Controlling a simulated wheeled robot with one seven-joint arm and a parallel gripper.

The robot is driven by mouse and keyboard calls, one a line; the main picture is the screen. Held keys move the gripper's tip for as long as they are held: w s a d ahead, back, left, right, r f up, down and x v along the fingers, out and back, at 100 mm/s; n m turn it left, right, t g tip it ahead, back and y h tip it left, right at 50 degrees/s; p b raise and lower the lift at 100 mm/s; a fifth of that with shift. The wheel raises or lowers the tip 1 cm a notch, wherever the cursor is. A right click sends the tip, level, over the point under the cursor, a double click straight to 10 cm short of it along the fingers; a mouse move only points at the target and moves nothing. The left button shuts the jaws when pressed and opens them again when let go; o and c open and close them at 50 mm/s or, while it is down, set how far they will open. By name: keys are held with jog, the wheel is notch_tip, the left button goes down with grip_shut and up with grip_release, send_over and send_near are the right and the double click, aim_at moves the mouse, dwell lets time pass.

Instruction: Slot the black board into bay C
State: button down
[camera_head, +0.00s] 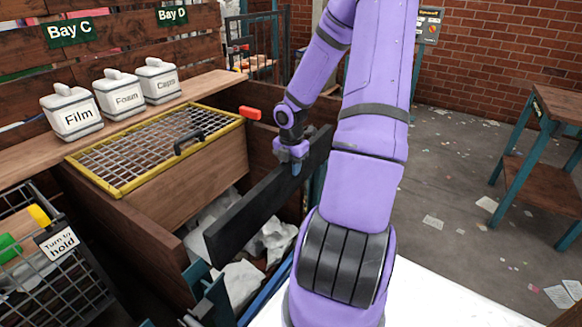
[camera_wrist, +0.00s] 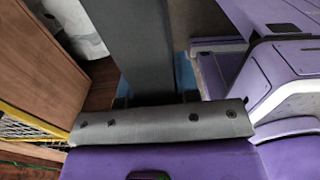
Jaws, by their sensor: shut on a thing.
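The black board (camera_head: 255,207) is a long, dark plank held on edge, slanting from lower left to upper right across the bay's open front. My gripper (camera_head: 293,166) is shut on its top edge, toward the far end. In the wrist view the board (camera_wrist: 137,45) runs away from the grey finger pad. Bay C is marked by a green sign (camera_head: 68,31) on the back wall. The board's near end is above a teal bracket (camera_head: 208,300); whether it touches is unclear. Its lower far part is partly hidden by my arm.
A yellow-framed mesh lid (camera_head: 128,188) covers a wooden box in the bay, with crumpled white material (camera_head: 240,283) below. Labelled white canisters (camera_head: 72,110) stand on the shelf. A Bay D sign (camera_head: 172,15) is farther back.

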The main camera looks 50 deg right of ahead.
jog(key=shift+w, duration=0.15)
jog(key=w, duration=0.2)
jog(key=w+f, duration=0.1)
jog(key=shift+w+a, duration=0.15)
jog(key=shift+w, duration=0.2)
dwell(0.4)
jog(key=shift+f, duration=0.1)
dwell(0.4)
notch_tip(320, 180, down, 43)
dwell(2.7)
jog(key=shift+f, duration=0.25)
jog(key=shift+f, duration=0.5)
jog(key=c, duration=0.8)
grip_release()
